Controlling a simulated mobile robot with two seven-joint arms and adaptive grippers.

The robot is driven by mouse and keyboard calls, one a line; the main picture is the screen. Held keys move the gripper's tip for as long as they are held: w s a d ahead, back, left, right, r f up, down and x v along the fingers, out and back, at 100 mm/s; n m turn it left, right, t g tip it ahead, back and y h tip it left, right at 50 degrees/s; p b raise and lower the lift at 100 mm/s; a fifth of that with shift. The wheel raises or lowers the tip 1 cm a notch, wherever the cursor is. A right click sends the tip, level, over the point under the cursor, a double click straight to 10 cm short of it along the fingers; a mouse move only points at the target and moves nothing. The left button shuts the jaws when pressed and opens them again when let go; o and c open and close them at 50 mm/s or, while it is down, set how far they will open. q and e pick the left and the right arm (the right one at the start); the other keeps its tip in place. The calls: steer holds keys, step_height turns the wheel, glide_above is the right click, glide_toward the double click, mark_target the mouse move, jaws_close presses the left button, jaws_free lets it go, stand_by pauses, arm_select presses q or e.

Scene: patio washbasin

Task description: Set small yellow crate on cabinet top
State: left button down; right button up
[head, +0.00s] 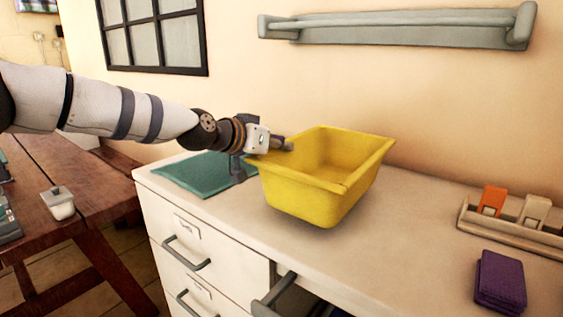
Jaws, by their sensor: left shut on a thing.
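The small yellow crate (312,203) is over the cabinet top (400,244), near its middle. It looks upright and slightly tilted, and I cannot tell whether its base touches the surface. My left gripper (280,146) is shut on the crate's left rim, with its arm coming in from the left. My right gripper does not show. The crate hides part of the cabinet top behind it.
A teal mat (200,174) lies left of the crate. A purple block-like item (500,281) and a tray (512,229) with orange and white clips are at the right. One cabinet drawer (290,298) stands partly open. A wall rail (400,30) hangs above.

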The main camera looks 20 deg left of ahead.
mark_target(280, 158)
arm_select(q)
steer(key=shift+f, duration=1.55)
steer(key=c, duration=1.6)
jaws_free()
steer(key=shift+s+a+r, duration=0.1)
steer(key=shift+s+r, duration=0.15)
steer(key=shift+r, duration=0.05)
steer(key=p+v, duration=0.1)
steer(key=v, duration=0.4)
steer(key=p+v, duration=0.2)
steer(key=v, duration=0.3)
steer(key=shift+s+r, duration=0.2)
steer(key=shift+r, duration=0.2)
steer(key=shift+s+a+f, duration=0.2)
steer(key=shift+s+a, duration=0.05)
steer(key=shift+s, duration=0.2)
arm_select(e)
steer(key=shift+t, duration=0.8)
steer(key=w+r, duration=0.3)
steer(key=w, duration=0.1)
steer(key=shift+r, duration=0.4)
